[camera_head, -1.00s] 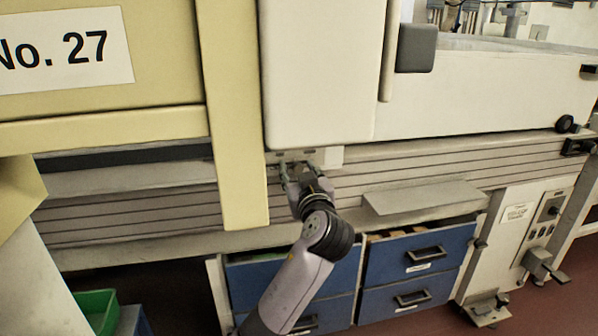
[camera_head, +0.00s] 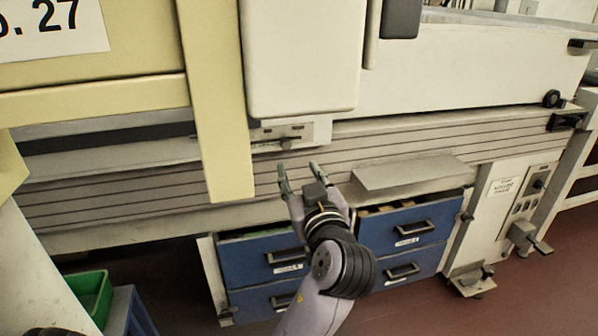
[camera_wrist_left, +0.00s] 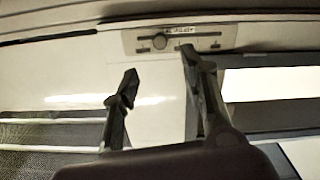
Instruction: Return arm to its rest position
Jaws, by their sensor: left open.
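My left gripper (camera_head: 298,178) is open and empty in the head view, in front of the machine's grey slatted front. Its two fingers point up toward a small control panel (camera_head: 290,134) with a slider, under the white housing, and are apart from it. In the left wrist view the spread fingers (camera_wrist_left: 155,85) show nothing between them, and the same panel (camera_wrist_left: 180,40) lies beyond the fingertips. My right gripper does not show.
Blue drawers (camera_head: 275,262) stand under the machine, one slightly open at the top. A metal shelf (camera_head: 415,174) juts out right of my gripper. A cream post (camera_head: 218,130) hangs to its left. A green bin (camera_head: 88,295) is at lower left.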

